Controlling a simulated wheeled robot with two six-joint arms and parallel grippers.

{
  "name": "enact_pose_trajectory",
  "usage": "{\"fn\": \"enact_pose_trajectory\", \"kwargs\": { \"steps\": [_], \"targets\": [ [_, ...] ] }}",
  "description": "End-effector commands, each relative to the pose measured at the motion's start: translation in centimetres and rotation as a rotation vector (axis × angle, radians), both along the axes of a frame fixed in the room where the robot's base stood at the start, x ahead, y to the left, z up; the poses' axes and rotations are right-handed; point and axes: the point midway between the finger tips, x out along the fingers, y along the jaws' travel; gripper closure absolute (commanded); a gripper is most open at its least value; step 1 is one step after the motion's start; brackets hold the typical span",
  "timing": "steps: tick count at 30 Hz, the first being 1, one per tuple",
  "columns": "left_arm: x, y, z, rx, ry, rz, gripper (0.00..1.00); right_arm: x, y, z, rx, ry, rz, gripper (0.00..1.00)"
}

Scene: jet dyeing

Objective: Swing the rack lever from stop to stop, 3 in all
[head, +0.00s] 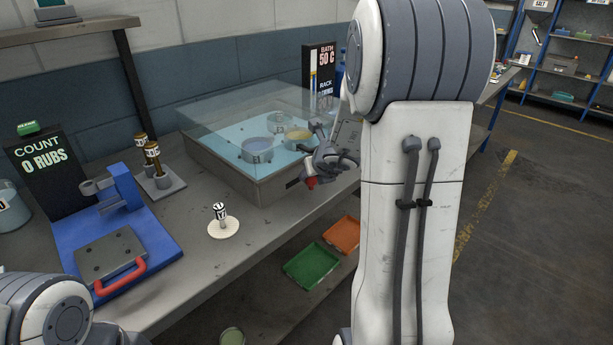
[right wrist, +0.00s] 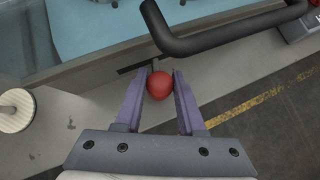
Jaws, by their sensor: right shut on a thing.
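The rack lever's red knob (head: 310,182) is at the front wall of the water bath (head: 265,185). In the right wrist view the red knob (right wrist: 160,85) sits between the two purple fingers of my right gripper (right wrist: 160,76), which is shut on it. A dark slot shows in the bath wall beside the knob. In the head view my right gripper (head: 322,162) is partly hidden by its own wrist. My left arm shows only at the lower left corner; its gripper is out of view.
A dark bar handle (right wrist: 220,33) passes close above the knob. The bath holds several cups under a clear cover. A sign (head: 321,75) reads 50 C; its lower line is unclear. A small vial (head: 220,212) stands on a white disc. Green (head: 312,268) and orange trays lie below.

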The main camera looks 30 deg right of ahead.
Motion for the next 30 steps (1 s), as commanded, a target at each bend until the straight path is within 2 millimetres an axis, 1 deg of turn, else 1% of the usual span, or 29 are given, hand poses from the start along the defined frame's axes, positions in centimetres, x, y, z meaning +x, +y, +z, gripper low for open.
{"fn": "enact_pose_trajectory", "kwargs": {
  "steps": [11, 12, 20, 23, 26, 30],
  "targets": [
    [0.0, 0.0, 0.0, 0.0, 0.0, 0.0, 0.5, 0.0, -0.1, 0.2, 0.0, -0.003, -0.006, 1.0],
    [0.0, 0.0, 0.0, 0.0, 0.0, 0.0, 0.5, 0.1, -0.1, 0.2, -0.001, -0.003, -0.006, 0.49],
    [0.0, 0.0, 0.0, 0.0, 0.0, 0.0, 0.5, 0.1, 0.1, 0.1, 0.0, -0.001, -0.003, 0.49],
    [0.0, 0.0, 0.2, 0.0, 0.0, 0.0, 0.5, -0.1, 0.1, 0.4, 0.0, -0.001, -0.003, 0.49],
    [0.0, 0.0, 0.9, 0.0, 0.0, 0.0, 0.5, -0.9, 0.3, 1.4, 0.0, -0.001, -0.004, 0.49],
    [0.0, 0.0, 2.4, 0.0, 0.0, 0.0, 0.5, -2.7, 0.8, 3.5, -0.001, -0.002, -0.005, 0.49]
  ]
}}
